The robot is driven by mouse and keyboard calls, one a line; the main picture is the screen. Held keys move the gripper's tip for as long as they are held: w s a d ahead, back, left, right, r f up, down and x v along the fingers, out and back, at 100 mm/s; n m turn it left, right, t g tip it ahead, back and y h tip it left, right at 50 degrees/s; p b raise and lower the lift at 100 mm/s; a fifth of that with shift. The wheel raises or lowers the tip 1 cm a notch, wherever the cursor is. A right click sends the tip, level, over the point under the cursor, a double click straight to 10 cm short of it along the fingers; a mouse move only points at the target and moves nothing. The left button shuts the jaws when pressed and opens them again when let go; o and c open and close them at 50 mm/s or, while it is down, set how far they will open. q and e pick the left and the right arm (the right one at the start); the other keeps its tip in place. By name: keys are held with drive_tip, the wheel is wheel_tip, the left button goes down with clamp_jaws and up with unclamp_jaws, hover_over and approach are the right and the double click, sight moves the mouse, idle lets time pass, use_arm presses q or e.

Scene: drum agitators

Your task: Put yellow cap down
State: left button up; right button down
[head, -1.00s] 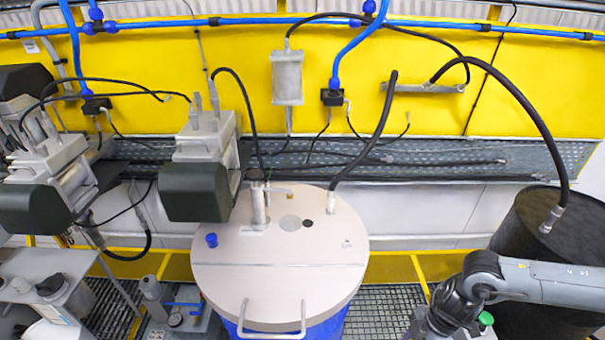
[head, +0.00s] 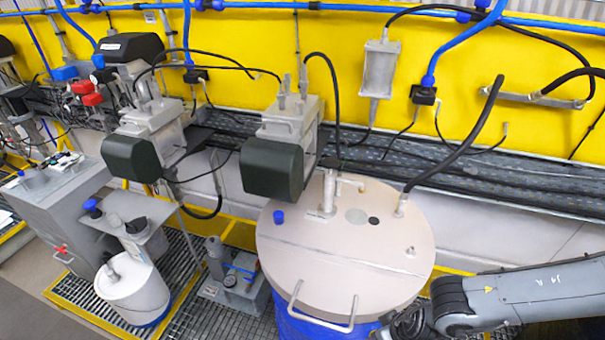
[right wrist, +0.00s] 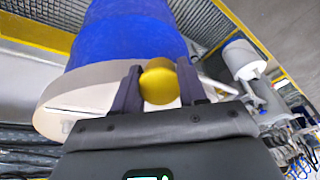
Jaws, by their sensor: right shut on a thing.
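The yellow cap (right wrist: 158,84) shows in the right wrist view between the two dark fingers of my right gripper (right wrist: 157,70), which is shut on it. Behind the cap are the pale lid (right wrist: 75,100) and blue side of a drum (right wrist: 125,40). I cannot tell how far the cap is from the drum. In the head view my right arm comes in from the lower right, beside the beige-lidded blue drum (head: 345,262); its gripper and the cap are not visible there. My left gripper is in neither view.
The drum lid carries a blue cap (head: 278,217), a metal fitting (head: 330,192), a black hose and a front handle (head: 318,318). A grey pump unit (head: 240,285), a white container (head: 133,290) and a grey cabinet (head: 60,210) stand left. Grating covers the floor.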

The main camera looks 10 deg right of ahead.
drive_tip(key=shift+w+a+m, duration=1.3)
drive_tip(key=shift+w+a, duration=0.1)
drive_tip(key=shift+a, duration=0.35)
drive_tip(key=w+d+r+m+h, duration=0.15)
drive_tip(key=d+r, duration=0.25)
drive_tip(key=d, duration=0.8)
drive_tip(key=w+d+r+m+h, duration=0.1)
drive_tip(key=d+r+m, duration=0.3)
drive_tip(key=d, duration=0.8)
drive_tip(key=s+d+f+m, duration=0.2)
drive_tip(key=s+d+m, duration=0.1)
drive_tip(key=s+d, duration=0.7)
drive_tip(key=w+a+f+n, duration=0.1)
drive_tip(key=a+f, duration=0.3)
drive_tip(key=a, duration=0.3)
drive_tip(key=w+a+f+n, duration=0.1)
drive_tip(key=a+f, duration=0.4)
drive_tip(key=a, duration=0.3)
drive_tip(key=w+a+r+n, duration=0.1)
drive_tip(key=a+r+n, duration=0.1)
drive_tip(key=a, duration=0.4)
drive_tip(key=w+a+r+n+y+p, duration=0.1)
drive_tip(key=w+a+n, duration=0.1)
drive_tip(key=a, duration=0.4)
drive_tip(key=w+a+r+n+p, duration=0.1)
drive_tip(key=w+a+r+n, duration=0.1)
drive_tip(key=a, duration=0.5)
drive_tip(key=shift+w+r+y, duration=0.25)
drive_tip(key=shift+r+y, duration=0.05)
drive_tip(key=shift+y, duration=0.05)
